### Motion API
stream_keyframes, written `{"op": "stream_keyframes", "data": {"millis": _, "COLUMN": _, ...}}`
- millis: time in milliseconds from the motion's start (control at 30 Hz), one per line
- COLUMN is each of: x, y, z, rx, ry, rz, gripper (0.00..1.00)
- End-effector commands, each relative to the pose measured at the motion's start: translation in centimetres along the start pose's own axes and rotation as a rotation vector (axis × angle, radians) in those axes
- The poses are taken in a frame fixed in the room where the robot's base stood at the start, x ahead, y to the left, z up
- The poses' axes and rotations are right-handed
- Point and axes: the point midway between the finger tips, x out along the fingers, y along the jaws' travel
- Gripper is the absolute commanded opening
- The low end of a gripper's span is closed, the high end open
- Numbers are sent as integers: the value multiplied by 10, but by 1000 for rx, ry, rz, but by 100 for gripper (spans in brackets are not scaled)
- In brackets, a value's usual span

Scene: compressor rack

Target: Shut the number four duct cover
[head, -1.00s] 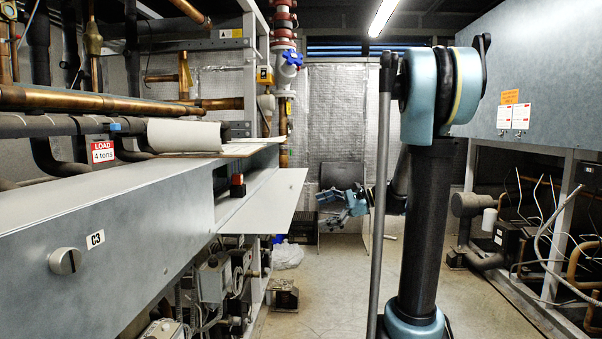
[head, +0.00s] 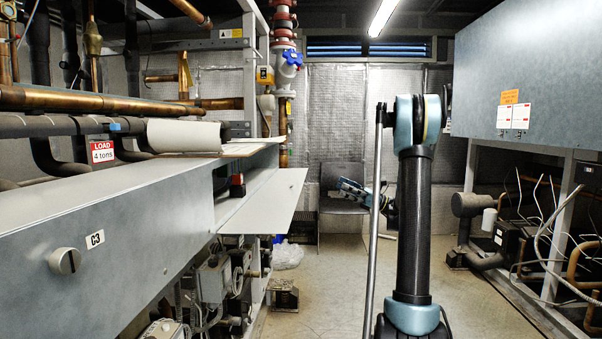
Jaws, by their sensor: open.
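The duct cover standing open is a flat pale grey panel (head: 265,203) on the long metal duct at left, just past the section labelled C3. It sticks out toward the aisle, and the duct opening (head: 222,178) shows dark behind it. No number is readable on this panel. The C3 cover (head: 120,225) in front is shut, with a round knob (head: 65,261). My gripper (head: 350,188) is small, at the end of my arm beyond the column, right of the panel and apart from it. It is open, with finger detail hard to make out.
A dark chair (head: 343,215) stands at the back wall. A small black and red item (head: 237,186) sits at the duct opening. Pipes and wiring (head: 545,225) line the right side. The aisle floor (head: 345,280) between is clear.

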Motion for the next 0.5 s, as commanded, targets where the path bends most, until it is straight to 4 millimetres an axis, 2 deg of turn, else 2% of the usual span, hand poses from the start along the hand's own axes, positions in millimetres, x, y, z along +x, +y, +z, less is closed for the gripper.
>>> {"op": "stream_keyframes", "data": {"millis": 167, "x": 23, "y": 1, "z": 0, "rx": 1, "ry": 0, "rz": 2, "gripper": 95}}
{"op": "stream_keyframes", "data": {"millis": 500, "x": 84, "y": 1, "z": 0, "rx": 0, "ry": 1, "rz": 2, "gripper": 95}}
